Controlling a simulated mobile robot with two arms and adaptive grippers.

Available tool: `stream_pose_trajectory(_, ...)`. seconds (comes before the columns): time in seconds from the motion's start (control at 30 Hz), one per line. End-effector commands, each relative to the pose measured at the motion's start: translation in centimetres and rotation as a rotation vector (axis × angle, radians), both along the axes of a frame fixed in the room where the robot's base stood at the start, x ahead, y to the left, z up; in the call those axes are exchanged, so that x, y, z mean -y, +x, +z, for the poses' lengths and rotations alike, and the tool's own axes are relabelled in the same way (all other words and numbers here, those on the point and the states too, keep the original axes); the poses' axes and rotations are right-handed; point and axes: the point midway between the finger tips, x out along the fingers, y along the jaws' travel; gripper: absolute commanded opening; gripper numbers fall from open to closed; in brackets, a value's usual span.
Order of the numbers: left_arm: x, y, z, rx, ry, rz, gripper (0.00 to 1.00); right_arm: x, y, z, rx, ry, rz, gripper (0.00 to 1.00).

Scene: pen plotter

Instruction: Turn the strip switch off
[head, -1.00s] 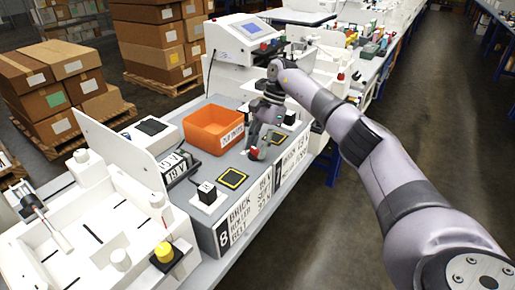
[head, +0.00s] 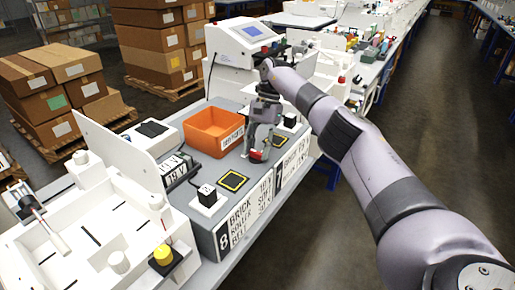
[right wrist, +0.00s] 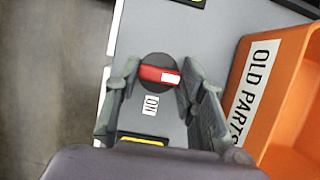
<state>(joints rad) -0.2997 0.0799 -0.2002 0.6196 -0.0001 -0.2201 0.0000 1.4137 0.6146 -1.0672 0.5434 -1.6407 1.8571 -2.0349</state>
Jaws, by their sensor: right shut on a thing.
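The strip switch (right wrist: 160,73) is a red bar handle with a white end mark on a dark round base, set on the grey bench surface. An "ON" label (right wrist: 150,105) lies beside it. In the head view the red handle (head: 256,155) shows low at my right gripper (head: 258,150), which points down at the bench. In the right wrist view my right gripper (right wrist: 159,76) has one finger on each side of the red handle and is shut on it. My left gripper is not in view.
An orange bin (head: 205,132) marked "OLD PARTS" stands close beside the gripper. A yellow-edged black pad (head: 233,181) and a black-topped block (head: 207,195) are nearer. A white machine with a screen (head: 245,38) stands behind. The aisle at right is clear.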

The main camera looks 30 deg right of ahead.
Motion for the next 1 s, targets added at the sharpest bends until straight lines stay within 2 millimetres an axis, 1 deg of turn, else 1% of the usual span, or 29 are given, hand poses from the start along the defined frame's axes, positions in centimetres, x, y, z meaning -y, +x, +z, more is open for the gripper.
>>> stream_pose_trajectory(0.1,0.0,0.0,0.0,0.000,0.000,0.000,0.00,0.0,0.1,0.1,0.004,0.000,0.002,0.09)
stream_pose_trajectory(0.13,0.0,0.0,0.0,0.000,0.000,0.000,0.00,0.0,0.1,0.1,0.004,0.000,0.002,0.37)
stream_pose_trajectory(0.4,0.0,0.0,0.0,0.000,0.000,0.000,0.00,0.0,0.0,0.0,0.002,0.000,0.000,0.55)
stream_pose_trajectory(0.43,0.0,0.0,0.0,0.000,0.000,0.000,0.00,0.0,0.0,0.0,0.002,0.000,0.001,0.57)
stream_pose_trajectory(0.67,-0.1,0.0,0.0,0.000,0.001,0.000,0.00,0.0,0.0,0.0,0.001,0.001,0.001,0.57)
stream_pose_trajectory(0.77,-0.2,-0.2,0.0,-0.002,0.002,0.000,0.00,0.0,0.0,0.3,0.001,0.001,0.001,0.57)
stream_pose_trajectory(0.87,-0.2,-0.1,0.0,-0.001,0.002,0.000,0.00,0.0,0.1,1.3,0.004,0.000,0.001,0.57)
stream_pose_trajectory(1.0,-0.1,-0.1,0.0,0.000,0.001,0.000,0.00,0.0,0.1,3.9,0.006,0.000,0.000,0.57)
